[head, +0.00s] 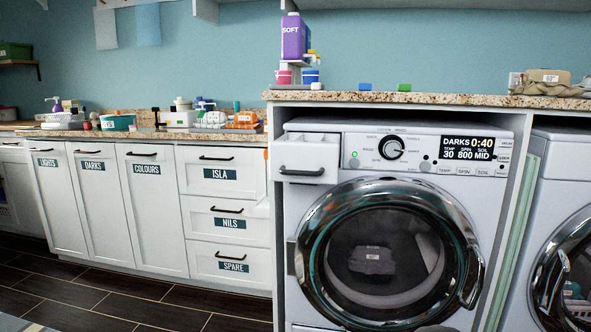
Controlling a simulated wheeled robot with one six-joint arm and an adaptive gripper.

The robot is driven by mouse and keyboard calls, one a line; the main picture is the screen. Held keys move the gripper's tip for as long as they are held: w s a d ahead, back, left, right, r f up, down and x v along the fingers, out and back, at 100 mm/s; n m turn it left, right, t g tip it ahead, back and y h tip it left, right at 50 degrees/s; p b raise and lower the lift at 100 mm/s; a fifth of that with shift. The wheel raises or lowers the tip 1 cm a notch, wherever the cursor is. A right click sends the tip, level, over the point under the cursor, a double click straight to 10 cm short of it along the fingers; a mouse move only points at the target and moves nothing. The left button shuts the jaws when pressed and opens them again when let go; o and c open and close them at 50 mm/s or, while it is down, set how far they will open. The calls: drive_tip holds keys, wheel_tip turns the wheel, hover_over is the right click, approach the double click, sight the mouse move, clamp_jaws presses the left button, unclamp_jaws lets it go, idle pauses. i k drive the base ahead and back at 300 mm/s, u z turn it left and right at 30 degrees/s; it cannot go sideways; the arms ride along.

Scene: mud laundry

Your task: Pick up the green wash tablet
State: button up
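A small green block (404,87), which looks like the green wash tablet, lies on the speckled stone counter (450,99) above the washing machine. It sits near the counter's front edge. A similar small blue block (365,86) lies to its left, with a clear gap between them. My gripper is not in view.
A purple SOFT bottle (293,38) with pink and blue cups stands left of the blocks. A folded tan cloth (543,83) lies to the right. The washing machine (390,240) is below, its door shut. A lower counter at left holds several items.

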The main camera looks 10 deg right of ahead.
sight(401, 87)
drive_tip(key=u, duration=1.45)
drive_tip(key=k, duration=1.15)
drive_tip(key=z, duration=1.5)
drive_tip(key=i, duration=0.65)
drive_tip(key=u, duration=0.8)
drive_tip(key=i, duration=1.2)
drive_tip(key=z, duration=0.65)
